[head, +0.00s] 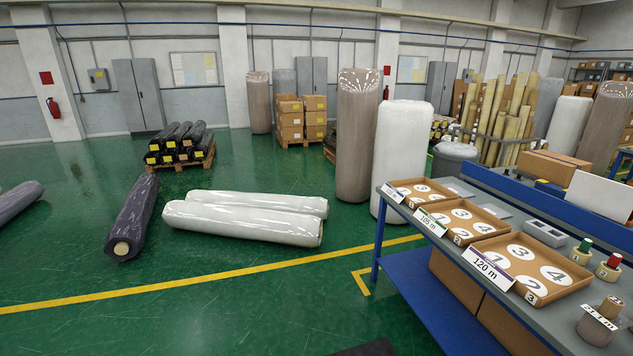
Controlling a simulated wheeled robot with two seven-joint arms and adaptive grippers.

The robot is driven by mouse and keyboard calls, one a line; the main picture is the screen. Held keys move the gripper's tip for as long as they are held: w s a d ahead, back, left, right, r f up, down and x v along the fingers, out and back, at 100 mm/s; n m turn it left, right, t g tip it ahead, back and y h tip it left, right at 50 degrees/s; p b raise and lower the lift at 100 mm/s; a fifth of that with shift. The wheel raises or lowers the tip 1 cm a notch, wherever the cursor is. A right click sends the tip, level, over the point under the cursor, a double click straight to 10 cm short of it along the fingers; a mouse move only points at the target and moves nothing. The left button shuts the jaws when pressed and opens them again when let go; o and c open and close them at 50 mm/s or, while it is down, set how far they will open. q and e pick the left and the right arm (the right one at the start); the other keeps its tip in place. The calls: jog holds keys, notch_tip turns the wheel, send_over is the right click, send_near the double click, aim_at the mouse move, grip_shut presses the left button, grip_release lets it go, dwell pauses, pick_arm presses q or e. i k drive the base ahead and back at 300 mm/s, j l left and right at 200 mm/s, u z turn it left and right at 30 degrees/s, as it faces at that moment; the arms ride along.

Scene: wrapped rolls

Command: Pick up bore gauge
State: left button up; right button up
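I cannot tell for certain which item is the bore gauge. At the right of the blue-framed table (463,250) stand two small pieces on pale round bases: a green-topped piece (585,246) and a red-topped piece (612,262). Nearer the front is a grey cylinder (597,325) with a tan core and a white label tilted across it. A grey box-like device (545,232) with openings in its top lies left of the green-topped piece. Neither of my grippers is in view.
Three brown trays with numbered white circles line the table: a far tray (397,185), a middle tray (437,208) and a near tray (477,247). Wrapped white rolls (243,222) and a dark roll (133,215) lie on the green floor. Floor before the table is clear.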

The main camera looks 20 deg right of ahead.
aim_at(587, 243)
jog(key=i+u, duration=0.2)
jog(key=i, duration=0.7)
jog(key=i+l+u, duration=0.2)
jog(key=i, duration=0.65)
jog(key=j+z, duration=0.1)
jog(key=z, duration=1.95)
jog(key=i+l, duration=0.15)
